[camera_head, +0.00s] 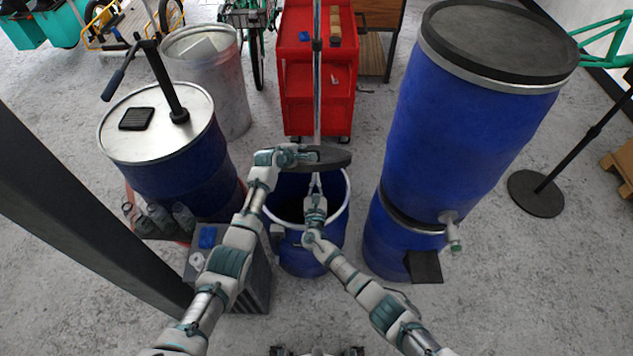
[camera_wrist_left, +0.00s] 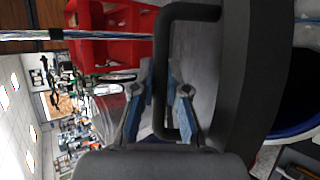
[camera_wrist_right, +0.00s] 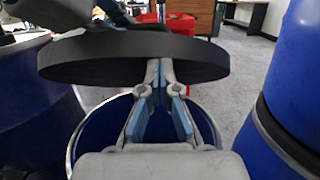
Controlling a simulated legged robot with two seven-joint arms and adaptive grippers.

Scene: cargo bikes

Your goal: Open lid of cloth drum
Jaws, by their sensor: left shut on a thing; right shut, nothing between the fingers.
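The cloth drum (camera_head: 325,257) is a small blue drum with a white rim, standing on the floor in the middle of the head view. Its mouth is open. Its dark round lid (camera_head: 335,159) is held above the far part of the rim, and the right wrist view shows a gap between lid (camera_wrist_right: 95,60) and drum (camera_wrist_right: 92,135). My left gripper (camera_head: 300,156) is shut on the black lid handle (camera_wrist_left: 190,12). My right gripper (camera_head: 316,182) is shut and empty over the drum's mouth. In the right wrist view its fingertips (camera_wrist_right: 160,75) are at the lid's lower edge; contact is unclear.
A blue drum with a metal lid and pump (camera_head: 155,125) stands left, beside a grey bin (camera_head: 215,85). A tall stack of blue drums (camera_head: 450,130) stands close on the right. A red tool cart (camera_head: 300,90) is behind. Bare floor lies in front.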

